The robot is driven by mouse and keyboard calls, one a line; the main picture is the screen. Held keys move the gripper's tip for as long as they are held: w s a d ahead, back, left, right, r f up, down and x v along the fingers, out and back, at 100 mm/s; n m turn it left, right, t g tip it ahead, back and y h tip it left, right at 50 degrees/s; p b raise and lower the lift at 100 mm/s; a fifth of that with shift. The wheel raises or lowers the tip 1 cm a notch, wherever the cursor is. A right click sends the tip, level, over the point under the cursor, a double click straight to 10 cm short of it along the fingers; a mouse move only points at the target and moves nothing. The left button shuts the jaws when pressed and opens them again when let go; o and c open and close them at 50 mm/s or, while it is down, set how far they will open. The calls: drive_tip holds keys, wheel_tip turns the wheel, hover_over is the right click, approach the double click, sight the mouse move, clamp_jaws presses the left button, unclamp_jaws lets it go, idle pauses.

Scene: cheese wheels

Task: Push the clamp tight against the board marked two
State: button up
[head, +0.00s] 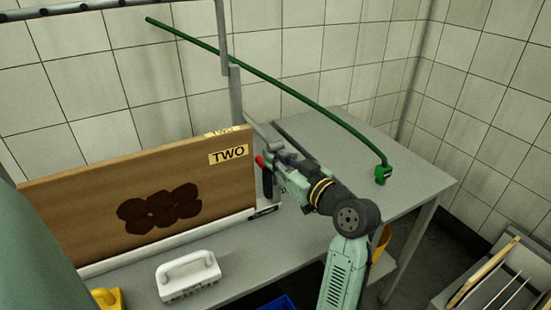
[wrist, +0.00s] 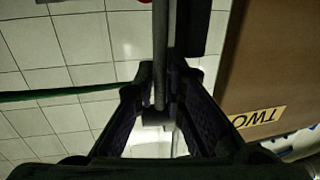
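The brown board marked TWO (head: 90,205) stands upright on the left of the grey bench, with a dark stain on its face. In the wrist view its label (wrist: 258,118) appears upside down at right. The clamp (head: 266,180) is at the board's right end, with a red-tipped dark handle. Its grey bar (wrist: 160,55) shows in the wrist view. I cannot tell whether the clamp touches the board. My gripper (head: 277,172) is at the clamp. In the wrist view its fingers (wrist: 165,85) lie either side of the bar; contact is unclear.
A green hose (head: 290,88) arches behind my arm to the bench (head: 415,190). A white brush-like block (head: 188,276) and a yellow item (head: 107,298) lie in front of the board. A grey post (head: 236,95) rises behind. A rack (head: 490,285) stands at lower right. The bench's right part is mostly clear.

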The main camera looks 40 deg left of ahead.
clamp_jaws()
idle(0.3)
drive_tip(key=shift+s, duration=0.1)
drive_tip(key=s, duration=0.1)
drive_tip(key=s+a, duration=0.1)
drive_tip(key=shift+s+a+b, duration=0.15)
drive_tip(key=shift+s+b, duration=0.2)
drive_tip(key=shift+s, duration=0.05)
drive_tip(key=o, duration=0.5)
unclamp_jaws()
drive_tip(key=shift+o, duration=0.2)
drive_tip(key=shift+w, duration=0.15)
